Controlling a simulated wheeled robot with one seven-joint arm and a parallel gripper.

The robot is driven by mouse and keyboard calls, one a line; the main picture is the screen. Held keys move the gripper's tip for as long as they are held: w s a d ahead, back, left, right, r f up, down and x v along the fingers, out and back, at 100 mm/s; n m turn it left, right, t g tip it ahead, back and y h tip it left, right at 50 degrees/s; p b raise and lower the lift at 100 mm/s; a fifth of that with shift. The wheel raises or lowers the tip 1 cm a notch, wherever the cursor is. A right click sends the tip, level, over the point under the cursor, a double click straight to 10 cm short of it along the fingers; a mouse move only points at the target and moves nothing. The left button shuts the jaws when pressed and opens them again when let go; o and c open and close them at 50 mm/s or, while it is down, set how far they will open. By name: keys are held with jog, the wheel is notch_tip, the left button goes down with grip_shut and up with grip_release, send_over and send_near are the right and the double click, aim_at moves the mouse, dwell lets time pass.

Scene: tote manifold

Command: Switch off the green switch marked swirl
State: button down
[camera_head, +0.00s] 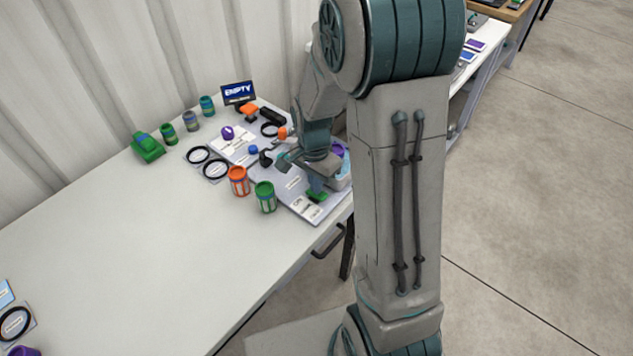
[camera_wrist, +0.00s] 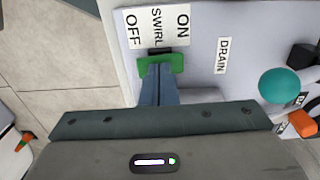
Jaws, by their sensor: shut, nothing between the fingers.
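The green switch (camera_wrist: 174,62) sits on a pale panel (camera_wrist: 205,85), right below a white label (camera_wrist: 158,25) reading ON, SWIRL and OFF. ON is at the label's right end and OFF at its left. In the head view the green switch (camera_head: 318,196) is at the panel's near right end, beside its label (camera_head: 305,208). My gripper (camera_wrist: 158,78) is shut and empty, its fingertips at the switch and overlapping its lower middle. I cannot tell whether they touch it. The fingers hide part of the switch, and its setting is unclear.
A DRAIN label (camera_wrist: 222,56), a teal knob (camera_wrist: 279,85) and an orange part (camera_wrist: 302,123) lie to the right in the wrist view. Green (camera_head: 265,197) and orange (camera_head: 239,181) canisters stand left of the panel. The table's (camera_head: 130,260) left part is largely clear.

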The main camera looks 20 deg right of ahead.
notch_tip(320, 180, up, 13)
jog(key=w+a+p, duration=0.1)
jog(key=w, duration=0.1)
jog(key=shift+w+a+r+p, duration=0.2)
jog(key=shift+a+p, duration=0.05)
jog(key=shift+p, duration=0.15)
jog(key=s+r+n+t, duration=0.1)
jog(key=s+r+n, duration=0.1)
jog(key=s+n, duration=0.3)
jog(key=s+r+n+t, duration=0.2)
jog(key=s+n, duration=0.4)
jog(key=s, duration=0.6)
jog(key=shift+r, duration=0.5)
jog(key=c, duration=1.3)
grip_release()
jog(key=shift+s+f, duration=0.1)
jog(key=shift+s, duration=0.15)
jog(key=shift+c, duration=0.5)
jog(key=shift+a, duration=0.1)
